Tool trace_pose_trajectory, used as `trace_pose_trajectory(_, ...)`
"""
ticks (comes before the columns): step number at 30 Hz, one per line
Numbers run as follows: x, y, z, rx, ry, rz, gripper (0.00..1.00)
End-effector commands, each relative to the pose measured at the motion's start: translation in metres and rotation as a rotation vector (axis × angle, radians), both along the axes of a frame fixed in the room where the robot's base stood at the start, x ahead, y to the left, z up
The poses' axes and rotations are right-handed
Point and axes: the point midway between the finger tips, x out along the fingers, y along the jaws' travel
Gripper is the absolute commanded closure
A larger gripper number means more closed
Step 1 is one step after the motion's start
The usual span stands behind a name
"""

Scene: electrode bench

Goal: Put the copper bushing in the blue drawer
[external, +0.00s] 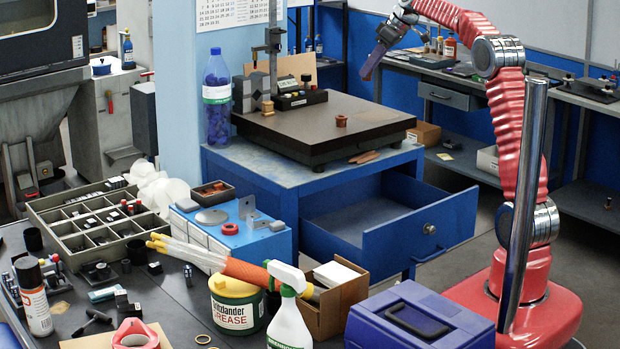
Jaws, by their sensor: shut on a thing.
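The copper bushing (341,121) is a small reddish-brown ring standing on the dark surface plate (290,128), near its right-hand middle. My gripper (374,62) is in the air above and to the right of the bushing, well apart from it. It points down and to the left and is shut on a dark purplish piece, small and hard to make out in this view. The blue drawer (398,240) is pulled out of the blue bench (245,180) under the plate. The visible part of its floor is bare; the front panel hides some of it.
A height gauge stand (274,62), a brass-coloured part (267,106) and a blue bottle (217,95) stand left of the bushing. Wooden pieces (364,157) lie at the plate's front edge. A purple case (420,318) and an open carton (335,300) stand in front.

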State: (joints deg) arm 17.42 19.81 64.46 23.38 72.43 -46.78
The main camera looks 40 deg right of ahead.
Motion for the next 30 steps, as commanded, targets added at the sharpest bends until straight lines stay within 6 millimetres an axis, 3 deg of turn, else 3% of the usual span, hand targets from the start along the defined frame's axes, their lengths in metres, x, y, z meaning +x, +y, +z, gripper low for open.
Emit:
trace_pose_trajectory(18, -0.115, 0.025, 0.006, 0.0, 0.0, 0.621, 0.99)
trace_pose_trajectory(30, -0.17, 0.044, 0.01, 0.0, 0.001, 0.909, 0.99)
